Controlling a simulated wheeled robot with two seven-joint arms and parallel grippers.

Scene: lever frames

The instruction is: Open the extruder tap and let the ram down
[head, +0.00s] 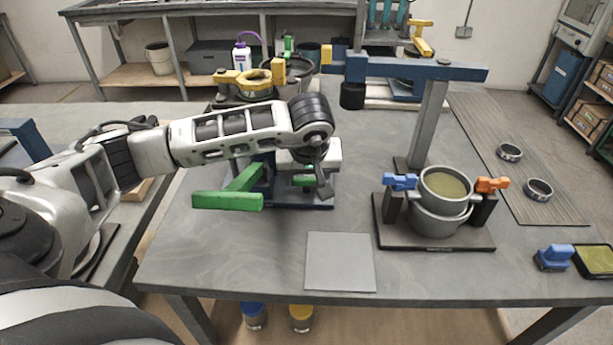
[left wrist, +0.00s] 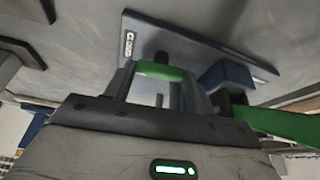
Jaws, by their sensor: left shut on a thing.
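A lever frame on a dark blue base plate (left wrist: 210,45) stands mid-table, mostly hidden by my left arm in the head view. Its long green lever (head: 230,195) sticks out to the left; the lever also shows at the right of the left wrist view (left wrist: 285,124). A short green handle (head: 304,181) sits at the right part of this frame. My left gripper (head: 318,183) is at that handle. In the left wrist view the short green handle (left wrist: 160,71) lies between the fingers, which are shut on it. I cannot tell which part is the tap or ram. My right gripper is out of view.
A grey square plate (head: 340,262) lies at the table's front. To the right, a stand holds a grey pot (head: 440,215) between blue and orange clamps, beside a blue-armed post (head: 430,110). A yellow-handled frame (head: 250,80) stands behind my arm. Two rings lie on a ribbed mat (head: 515,180).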

